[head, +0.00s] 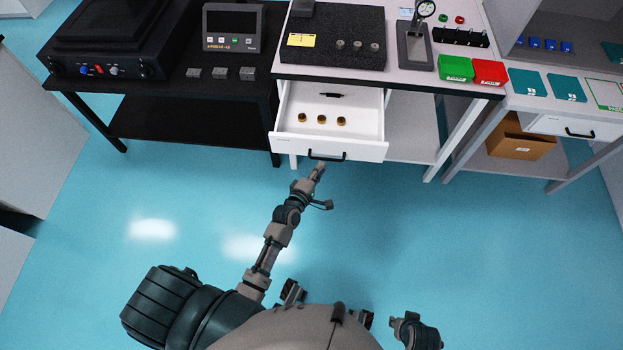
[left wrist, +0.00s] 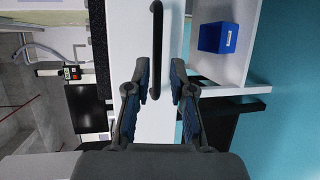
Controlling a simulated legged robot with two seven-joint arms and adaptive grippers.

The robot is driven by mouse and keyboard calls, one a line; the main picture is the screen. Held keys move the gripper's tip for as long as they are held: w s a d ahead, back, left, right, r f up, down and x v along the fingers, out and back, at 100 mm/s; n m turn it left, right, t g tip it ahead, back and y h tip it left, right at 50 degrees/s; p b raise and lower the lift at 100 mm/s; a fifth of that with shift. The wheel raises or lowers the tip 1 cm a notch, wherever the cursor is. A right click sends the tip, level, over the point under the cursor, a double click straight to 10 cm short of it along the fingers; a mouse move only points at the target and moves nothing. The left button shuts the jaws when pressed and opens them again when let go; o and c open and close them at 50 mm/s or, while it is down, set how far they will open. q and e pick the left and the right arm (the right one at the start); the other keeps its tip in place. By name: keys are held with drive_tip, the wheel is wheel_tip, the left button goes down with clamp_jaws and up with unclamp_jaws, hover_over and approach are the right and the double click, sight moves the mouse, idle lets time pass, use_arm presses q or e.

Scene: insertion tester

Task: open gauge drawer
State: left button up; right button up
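The white gauge drawer (head: 290,145) under the light bench is pulled out in the head view. Three brass-coloured round pieces (head: 321,119) and a small black item (head: 331,95) lie inside. Its black bar handle (head: 327,156) is on the front; it also shows in the left wrist view (left wrist: 155,45). My left gripper (head: 319,167) is close to the handle. In the left wrist view my left gripper (left wrist: 160,75) is open, with its fingers apart on either side of the handle's line. I cannot tell whether they touch it.
A black bench (head: 180,130) stands left of the drawer. Right of it are a second bench with a closed drawer (head: 570,127) and a cardboard box (head: 520,137) below. Green (head: 456,68) and red (head: 489,73) bins sit on the benchtop. The blue floor in front is clear.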

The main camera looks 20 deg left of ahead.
use_arm(q)
drive_tip(key=s+a, duration=0.1)
drive_tip(key=s, duration=0.5)
drive_tip(key=shift+a+r, duration=0.4)
use_arm(e)
drive_tip(key=shift+a+r, duration=0.1)
drive_tip(key=shift+a, duration=0.15)
use_arm(q)
drive_tip(key=shift+s+d, duration=0.1)
drive_tip(key=shift+d, duration=0.1)
use_arm(e)
drive_tip(key=shift+d, duration=0.2)
drive_tip(key=shift+a, duration=0.1)
